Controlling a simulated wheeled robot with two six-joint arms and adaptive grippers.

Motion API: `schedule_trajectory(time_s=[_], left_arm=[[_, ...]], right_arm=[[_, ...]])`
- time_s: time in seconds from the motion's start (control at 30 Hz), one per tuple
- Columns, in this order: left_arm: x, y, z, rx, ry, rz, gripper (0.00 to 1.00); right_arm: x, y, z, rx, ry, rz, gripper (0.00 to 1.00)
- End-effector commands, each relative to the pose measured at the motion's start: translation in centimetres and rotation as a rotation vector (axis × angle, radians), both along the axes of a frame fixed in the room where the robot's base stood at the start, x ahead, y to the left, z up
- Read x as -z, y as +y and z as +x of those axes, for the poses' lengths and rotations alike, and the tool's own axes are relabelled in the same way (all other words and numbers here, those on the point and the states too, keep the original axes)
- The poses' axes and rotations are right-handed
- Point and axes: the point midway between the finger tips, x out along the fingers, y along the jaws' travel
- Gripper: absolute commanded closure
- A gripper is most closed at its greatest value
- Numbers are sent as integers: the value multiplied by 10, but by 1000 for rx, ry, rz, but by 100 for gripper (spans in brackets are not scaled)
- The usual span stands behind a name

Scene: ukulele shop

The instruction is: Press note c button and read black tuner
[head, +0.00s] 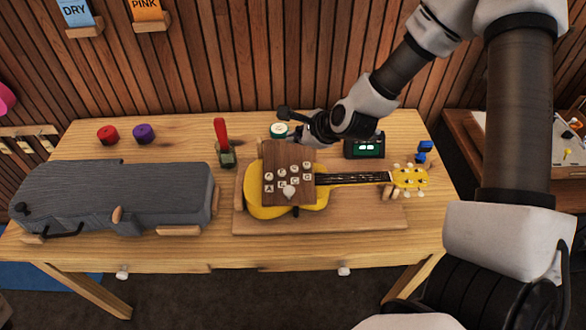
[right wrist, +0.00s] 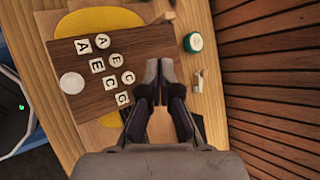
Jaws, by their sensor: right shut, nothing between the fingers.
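A brown wooden board (head: 273,157) lies over the body of a yellow ukulele, with round lettered buttons and square letter tiles. The round C button (right wrist: 128,77) and square C tile (right wrist: 110,82) show in the right wrist view. A larger plain white disc (right wrist: 72,83) sits apart on the board. My right gripper (head: 299,139) is shut and empty above the board's far edge; its fingertips also show in the right wrist view (right wrist: 158,72), beside the round C button. The black tuner (head: 364,146) stands behind the ukulele neck, its green screen lit with pale shapes too small to read. My left gripper is out of view.
A grey ukulele case (head: 120,188) fills the left of the table. A red-handled tool (head: 221,138), a red pot (head: 107,134), a purple pot (head: 143,133) and a teal-sided tin (right wrist: 193,42) stand along the back. A blue item (head: 425,152) is right of the tuner.

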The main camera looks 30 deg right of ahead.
Motion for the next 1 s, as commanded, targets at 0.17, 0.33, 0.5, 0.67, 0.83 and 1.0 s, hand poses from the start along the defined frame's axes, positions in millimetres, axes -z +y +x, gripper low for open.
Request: schedule_trajectory(time_s=[0.17,0.33,0.5,0.67,0.83,1.0], left_arm=[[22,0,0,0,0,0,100],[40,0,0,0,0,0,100],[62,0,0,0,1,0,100],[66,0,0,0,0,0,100],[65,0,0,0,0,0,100],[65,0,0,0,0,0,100]], right_arm=[[30,0,0,1,2,-1,100],[56,0,0,-1,3,-1,100],[77,0,0,1,1,-1,100],[81,0,0,1,1,-1,100],[79,0,0,1,1,-1,100],[79,0,0,1,1,-1,100]])
